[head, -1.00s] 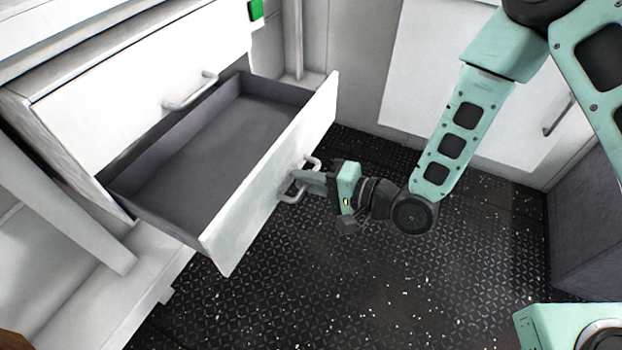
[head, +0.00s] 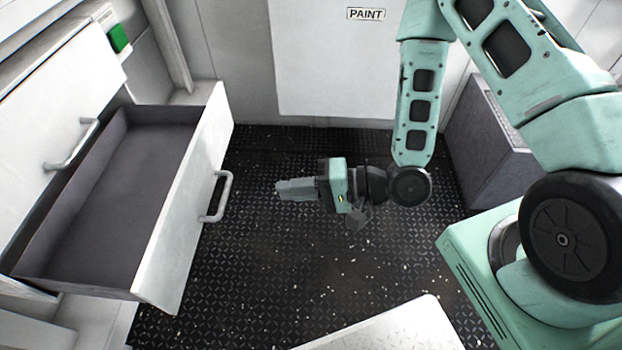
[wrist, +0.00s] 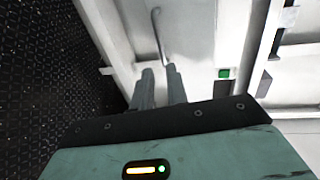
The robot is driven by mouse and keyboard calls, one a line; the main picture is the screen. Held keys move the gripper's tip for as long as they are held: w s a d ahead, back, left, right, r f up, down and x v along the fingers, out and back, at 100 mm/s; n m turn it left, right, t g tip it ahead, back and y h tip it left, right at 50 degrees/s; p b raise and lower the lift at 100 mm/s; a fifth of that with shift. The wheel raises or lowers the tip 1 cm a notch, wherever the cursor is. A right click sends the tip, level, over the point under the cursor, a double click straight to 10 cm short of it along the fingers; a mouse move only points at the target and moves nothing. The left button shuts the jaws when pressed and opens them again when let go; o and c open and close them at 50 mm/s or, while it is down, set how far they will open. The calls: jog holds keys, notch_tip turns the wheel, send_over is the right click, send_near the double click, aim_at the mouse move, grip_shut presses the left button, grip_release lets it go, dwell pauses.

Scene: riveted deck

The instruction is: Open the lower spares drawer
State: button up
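The lower spares drawer (head: 190,210) stands well out of the white cabinet at the left, its grey inside empty. Its bar handle (head: 217,196) is on the front panel and also shows in the wrist view (wrist: 158,35). My gripper (head: 278,190) is to the right of the handle, above the floor, apart from it and pointing towards the drawer front. In the wrist view my gripper's two grey fingers (wrist: 160,72) have a gap between them with nothing in it.
The upper drawer (head: 50,120) above is shut, with its own handle (head: 72,145). A white panel marked PAINT (head: 340,60) is at the back. A grey box (head: 488,140) stands at the right. Dark patterned floor (head: 270,270) lies clear around my gripper.

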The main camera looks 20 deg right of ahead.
jog(key=p+v, duration=0.1)
jog(key=v, duration=0.2)
jog(key=shift+s+d+p, duration=0.1)
jog(key=shift+d+p, duration=0.1)
jog(key=shift+p, duration=0.1)
dwell(0.3)
notch_tip(320, 180, up, 6)
jog(key=w+d+n+g+h, duration=0.1)
jog(key=w+n+g+h, duration=0.2)
jog(key=n+h, duration=0.7)
jog(key=s+r+n+g+h, duration=0.2)
jog(key=s+r+g+h, duration=0.15)
jog(key=s+r, duration=0.9)
notch_tip(320, 180, up, 15)
jog(key=s+p, duration=0.1)
jog(key=p, duration=1.4)
jog(key=shift+d, duration=0.3)
